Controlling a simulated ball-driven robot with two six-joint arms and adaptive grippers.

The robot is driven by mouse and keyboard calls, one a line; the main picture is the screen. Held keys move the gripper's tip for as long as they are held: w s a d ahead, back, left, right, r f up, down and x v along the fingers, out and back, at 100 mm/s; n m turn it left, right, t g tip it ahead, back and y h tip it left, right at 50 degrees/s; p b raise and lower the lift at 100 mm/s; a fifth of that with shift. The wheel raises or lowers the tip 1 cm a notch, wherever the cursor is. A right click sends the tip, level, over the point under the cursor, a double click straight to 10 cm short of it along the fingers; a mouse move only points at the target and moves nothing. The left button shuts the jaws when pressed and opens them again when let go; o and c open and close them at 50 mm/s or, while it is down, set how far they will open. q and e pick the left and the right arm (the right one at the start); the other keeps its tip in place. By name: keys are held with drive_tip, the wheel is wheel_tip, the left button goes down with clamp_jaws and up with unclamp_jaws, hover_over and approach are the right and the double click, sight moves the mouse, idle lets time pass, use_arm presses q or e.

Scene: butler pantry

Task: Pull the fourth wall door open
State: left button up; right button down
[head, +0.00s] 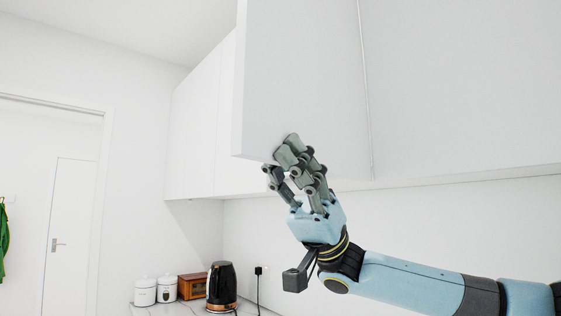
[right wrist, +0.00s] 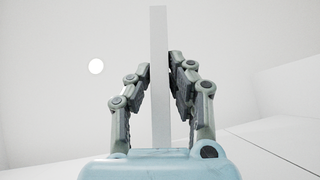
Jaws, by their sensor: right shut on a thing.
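A white wall door (head: 300,85) stands swung out from the row of wall cabinets, its free edge at the left and its other side by the line near the closed fronts at right. My right gripper (head: 279,162) is at the lower free edge of this door, with fingers on both sides of it. In the right wrist view the door (right wrist: 158,50) shows edge-on as a narrow upright strip between the fingers of the right gripper (right wrist: 160,80), which is shut on it. My left gripper is not in view.
Other closed wall doors (head: 195,130) continue at the left, and another flat front (head: 460,90) at the right. Below stand a black kettle (head: 222,285), a wooden box (head: 192,287) and white canisters (head: 145,292) on the counter. A doorway is at far left.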

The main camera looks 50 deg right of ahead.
drive_tip(key=c, duration=1.2)
unclamp_jaws()
drive_tip(key=shift+c, duration=0.2)
drive_tip(key=v, duration=1.2)
drive_tip(key=shift+f, duration=0.1)
